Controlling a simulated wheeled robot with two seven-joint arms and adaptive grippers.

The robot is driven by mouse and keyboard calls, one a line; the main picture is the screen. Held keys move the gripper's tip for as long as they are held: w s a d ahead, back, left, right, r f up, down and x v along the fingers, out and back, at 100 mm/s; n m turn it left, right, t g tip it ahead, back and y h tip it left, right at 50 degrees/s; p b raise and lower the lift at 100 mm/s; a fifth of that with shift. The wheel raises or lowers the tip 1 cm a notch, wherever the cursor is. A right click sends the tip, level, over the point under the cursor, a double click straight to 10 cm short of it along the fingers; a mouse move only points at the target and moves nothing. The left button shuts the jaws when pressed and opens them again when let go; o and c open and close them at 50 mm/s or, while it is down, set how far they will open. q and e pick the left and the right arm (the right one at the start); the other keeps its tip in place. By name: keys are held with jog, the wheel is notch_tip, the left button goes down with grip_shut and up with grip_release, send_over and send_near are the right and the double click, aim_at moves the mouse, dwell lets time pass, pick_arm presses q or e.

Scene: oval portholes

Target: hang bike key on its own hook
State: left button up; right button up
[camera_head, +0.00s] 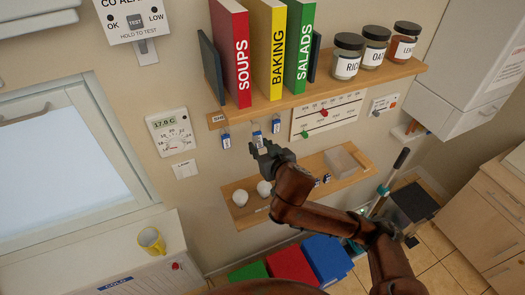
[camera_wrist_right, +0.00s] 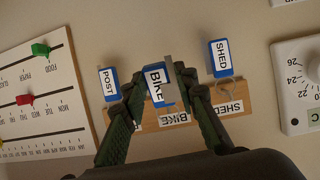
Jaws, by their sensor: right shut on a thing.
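The bike key (camera_wrist_right: 155,82), a blue tag with a white BIKE label, is between the fingers of my right gripper (camera_wrist_right: 160,98), which is shut on it. In the head view the right gripper (camera_head: 263,150) is at the wall, just under the middle of the wooden key rack (camera_head: 217,121). In the wrist view the rack (camera_wrist_right: 150,125) bears BIKE and SHED labels, and the bike key is close to the BIKE label. The hook and the key's ring are hidden, so I cannot tell whether they touch. My left gripper is not in view.
The shed key (camera_wrist_right: 220,56) and post key (camera_wrist_right: 108,84) flank the gripper closely. Above is a shelf (camera_head: 400,72) with books and jars. Below is a wooden shelf (camera_head: 240,215) with two white round objects and a box. A slider board (camera_head: 345,108) is to the right.

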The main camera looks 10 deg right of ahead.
jog(key=shift+w+a+f+b, duration=0.15)
jog(key=shift+w+b, duration=0.35)
jog(key=shift+w, duration=0.5)
jog(key=shift+w+a+f, duration=0.15)
jog(key=shift+w+f, duration=0.05)
jog(key=shift+w, duration=0.3)
jog(key=shift+w+f+p, duration=0.15)
jog(key=shift+p, duration=0.15)
jog(key=o, duration=1.2)
